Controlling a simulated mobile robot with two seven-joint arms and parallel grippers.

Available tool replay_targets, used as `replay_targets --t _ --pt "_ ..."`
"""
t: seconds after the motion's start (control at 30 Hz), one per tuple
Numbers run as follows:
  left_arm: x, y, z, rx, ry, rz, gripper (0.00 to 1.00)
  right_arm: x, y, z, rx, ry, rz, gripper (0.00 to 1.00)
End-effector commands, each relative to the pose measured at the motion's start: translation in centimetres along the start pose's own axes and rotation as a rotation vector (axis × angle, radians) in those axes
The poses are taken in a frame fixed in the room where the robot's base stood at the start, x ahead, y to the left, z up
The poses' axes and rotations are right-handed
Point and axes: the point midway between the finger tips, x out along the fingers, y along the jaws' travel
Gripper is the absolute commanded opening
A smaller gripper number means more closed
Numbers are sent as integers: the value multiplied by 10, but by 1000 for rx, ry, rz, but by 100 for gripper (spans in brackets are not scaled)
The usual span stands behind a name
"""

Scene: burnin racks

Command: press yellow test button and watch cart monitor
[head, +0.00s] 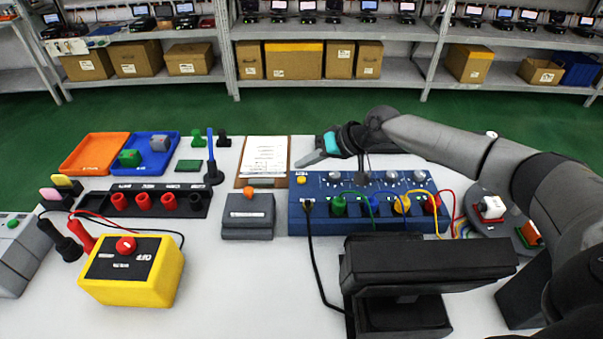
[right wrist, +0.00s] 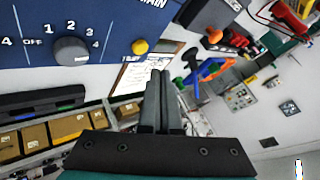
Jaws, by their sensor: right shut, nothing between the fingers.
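The yellow button (head: 301,180) sits at the upper left corner of the blue test panel (head: 325,218). My right gripper (head: 300,163) reaches in from the right over the panel's back edge. Its shut, empty fingers (right wrist: 160,76) point left in the head view, near the button but apart from it in the picture. A black monitor-like box (head: 430,265) stands in front of the panel; I see no lit screen on it. My left gripper is out of view.
A yellow box with a red knob (head: 130,270), a black socket strip (head: 185,203), a grey box (head: 248,216), orange (head: 90,153) and blue trays (head: 172,158) and a clipboard (head: 263,160) occupy the left. Coloured leads cross the panel's front. Bare white table lies at front centre.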

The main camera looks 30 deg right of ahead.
Motion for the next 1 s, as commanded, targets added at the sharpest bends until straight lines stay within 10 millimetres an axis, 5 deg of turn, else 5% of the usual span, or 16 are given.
replay_targets --t 0.3,1.0 --pt "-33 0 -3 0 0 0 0 -23 -17 -17 -1 -1 0 0" --pt "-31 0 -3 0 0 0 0 -22 -16 -16 -1 0 0 0"
